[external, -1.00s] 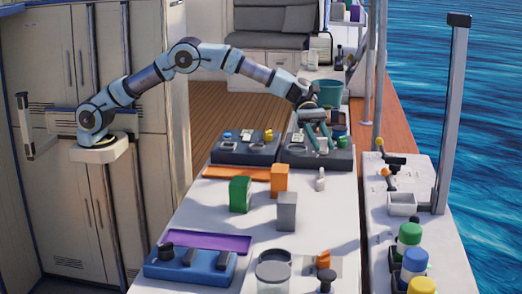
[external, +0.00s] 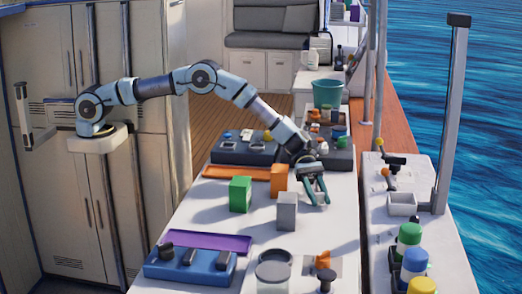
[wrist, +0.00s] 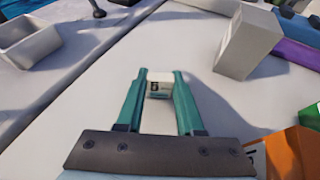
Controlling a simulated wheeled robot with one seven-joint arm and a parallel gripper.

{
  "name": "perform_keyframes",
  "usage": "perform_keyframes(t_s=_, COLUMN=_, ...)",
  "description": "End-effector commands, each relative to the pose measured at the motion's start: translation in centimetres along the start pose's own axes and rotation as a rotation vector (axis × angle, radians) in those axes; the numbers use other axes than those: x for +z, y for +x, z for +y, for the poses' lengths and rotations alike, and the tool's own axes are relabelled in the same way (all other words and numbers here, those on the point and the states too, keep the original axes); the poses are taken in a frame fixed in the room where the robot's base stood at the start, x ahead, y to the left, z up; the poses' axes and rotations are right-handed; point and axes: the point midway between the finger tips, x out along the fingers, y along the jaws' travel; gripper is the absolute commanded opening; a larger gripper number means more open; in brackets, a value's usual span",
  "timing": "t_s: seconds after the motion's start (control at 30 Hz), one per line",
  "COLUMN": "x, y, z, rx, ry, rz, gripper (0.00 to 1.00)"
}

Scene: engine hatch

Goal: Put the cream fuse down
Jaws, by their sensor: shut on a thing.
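My gripper (external: 315,202) is low over the white worktop, right of the grey block. Its teal fingers point down and toward the camera. In the wrist view my gripper (wrist: 160,82) is shut on the cream fuse (wrist: 160,88), a small pale block with a dark mark, held between the fingertips. In the external view the fingers mostly cover the fuse. I cannot tell whether its lower end touches the worktop (external: 335,235).
A grey block (external: 287,211), an orange block (external: 279,180) and a green block (external: 240,194) stand to the left. Dark panels (external: 246,148) with small parts lie behind. A white tray (external: 402,204) is on the right counter. Worktop in front of my gripper is clear.

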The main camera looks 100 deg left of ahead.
Motion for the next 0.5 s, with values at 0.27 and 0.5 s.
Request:
perform_keyframes(t_s=0.27, x=-0.41, y=0.14, z=0.02, rx=0.001, ry=0.000, rz=0.000, gripper=0.00)
perform_keyframes(t_s=0.5, x=-0.78, y=0.33, z=0.01, rx=0.000, ry=0.001, rz=-0.001, gripper=0.00)
